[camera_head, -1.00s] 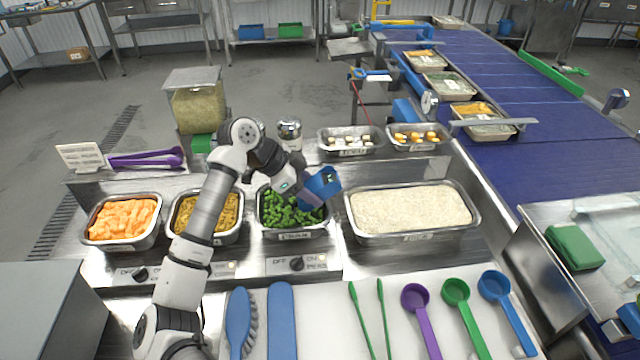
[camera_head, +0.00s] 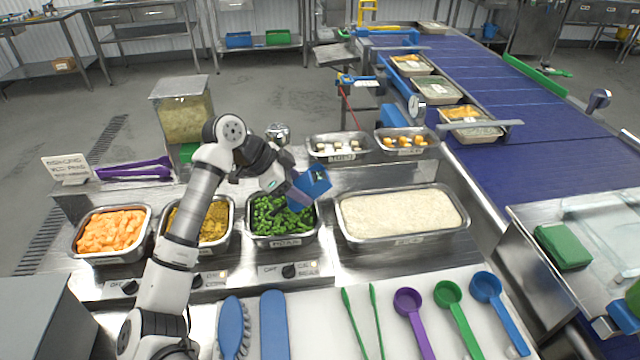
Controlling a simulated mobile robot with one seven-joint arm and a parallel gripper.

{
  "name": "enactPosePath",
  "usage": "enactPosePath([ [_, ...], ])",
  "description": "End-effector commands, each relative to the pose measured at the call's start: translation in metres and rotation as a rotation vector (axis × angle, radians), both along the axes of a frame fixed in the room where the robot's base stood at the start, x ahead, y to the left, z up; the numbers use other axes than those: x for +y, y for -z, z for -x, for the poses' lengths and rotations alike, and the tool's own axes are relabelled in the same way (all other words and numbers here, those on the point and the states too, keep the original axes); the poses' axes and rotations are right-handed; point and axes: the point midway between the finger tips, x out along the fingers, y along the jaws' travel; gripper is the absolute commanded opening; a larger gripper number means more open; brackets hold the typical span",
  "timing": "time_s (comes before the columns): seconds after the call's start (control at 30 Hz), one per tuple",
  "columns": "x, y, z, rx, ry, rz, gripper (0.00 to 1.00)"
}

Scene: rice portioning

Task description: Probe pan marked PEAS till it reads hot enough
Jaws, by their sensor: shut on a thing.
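The pan of green peas (camera_head: 283,242) sits in the steel counter, third from the left, with a small label on its front rim. My gripper (camera_head: 296,196) is over the back right part of this pan. It is shut on a blue probe thermometer (camera_head: 317,181), which is tilted. The probe's tip and any reading on it are too small or hidden to make out, so I cannot tell whether it touches the peas. A control knob (camera_head: 289,271) is on the panel below the pan.
Pans of orange food (camera_head: 110,258) and yellow food (camera_head: 205,260) lie to the left, a wide rice pan (camera_head: 402,242) to the right. Two small trays stand behind.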

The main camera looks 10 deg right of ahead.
Motion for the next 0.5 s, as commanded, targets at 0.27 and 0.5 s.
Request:
enactPosePath([
  [0.27,0.0,-0.029,0.0,-0.002,-0.001,0.0,0.28],
  [0.5,0.0,-0.053,0.0,-0.002,0.001,-0.001,0.28],
])
